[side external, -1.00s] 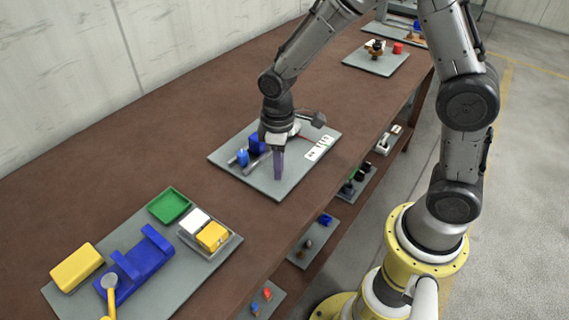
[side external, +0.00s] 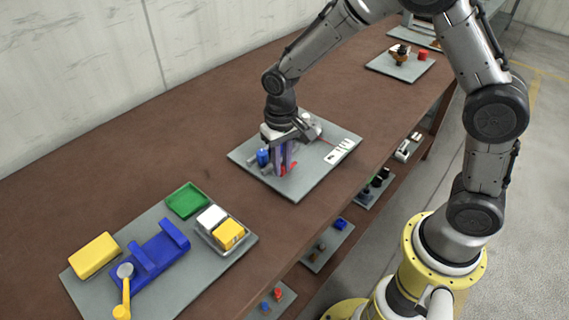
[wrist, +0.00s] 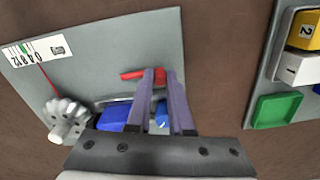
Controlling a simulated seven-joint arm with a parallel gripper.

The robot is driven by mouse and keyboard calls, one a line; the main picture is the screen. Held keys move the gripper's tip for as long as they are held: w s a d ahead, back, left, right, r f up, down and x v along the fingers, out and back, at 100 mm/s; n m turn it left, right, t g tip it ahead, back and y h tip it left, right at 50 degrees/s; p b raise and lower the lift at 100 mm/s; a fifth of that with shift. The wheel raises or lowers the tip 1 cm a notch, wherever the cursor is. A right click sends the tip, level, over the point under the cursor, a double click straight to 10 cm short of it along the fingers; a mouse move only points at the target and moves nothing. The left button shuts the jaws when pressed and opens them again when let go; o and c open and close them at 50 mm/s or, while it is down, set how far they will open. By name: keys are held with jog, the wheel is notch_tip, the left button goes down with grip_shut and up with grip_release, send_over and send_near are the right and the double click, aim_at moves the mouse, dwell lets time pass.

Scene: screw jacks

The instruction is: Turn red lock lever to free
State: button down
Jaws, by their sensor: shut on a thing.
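The red lock lever (wrist: 130,75) lies on a grey plate (wrist: 95,60), a short red bar in the wrist view. Red also shows at the fingertips of my gripper (side external: 284,171) in the side view. In the wrist view my purple fingers (wrist: 160,76) are shut on the lever, with red between the tips and its left end sticking out. Two blue parts (wrist: 114,117) (wrist: 162,114) sit by the fingers. The fingers hide part of the lever and its pivot.
The same plate bears a silver knob (wrist: 66,118) and a white scale card (wrist: 38,52) with a red pointer. Another plate (side external: 150,285) holds a blue cradle, a yellow block, a green tray (side external: 187,201) and white and yellow blocks. Brown bench lies clear between the plates.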

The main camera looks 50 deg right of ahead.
jog(key=shift+w+r, duration=0.1)
jog(key=shift+w, duration=0.15)
dwell(0.3)
jog(key=c, duration=0.8)
grip_release()
jog(key=shift+s, duration=0.1)
notch_tip(320, 180, up, 14)
jog(key=shift+f, duration=0.15)
